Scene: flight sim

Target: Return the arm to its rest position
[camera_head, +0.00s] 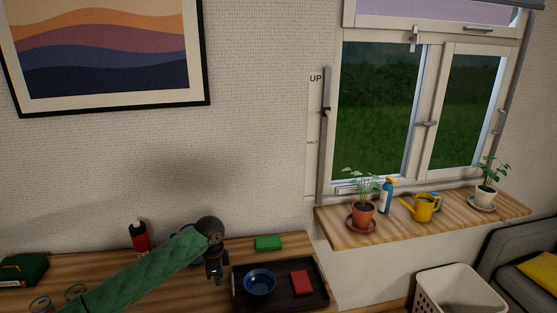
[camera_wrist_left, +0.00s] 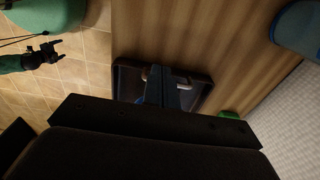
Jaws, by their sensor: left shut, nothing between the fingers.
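My left arm, in a green sleeve, reaches in from the lower left of the head view. Its left gripper (camera_head: 217,277) points down over the wooden table, just left of the dark tray, shut and empty. In the left wrist view the left gripper (camera_wrist_left: 167,80) shows in front of the tray (camera_wrist_left: 205,92). My right gripper (camera_wrist_left: 50,52) is small at the upper left of the left wrist view, over the tiled floor; its jaws are too small to judge. It is not in the head view.
The tray (camera_head: 318,298) holds a blue bowl (camera_head: 260,283) and a red block (camera_head: 302,283). A green block (camera_head: 268,243) and a dark red bottle (camera_head: 141,238) stand near the wall. Glasses (camera_head: 75,292) are beside my arm.

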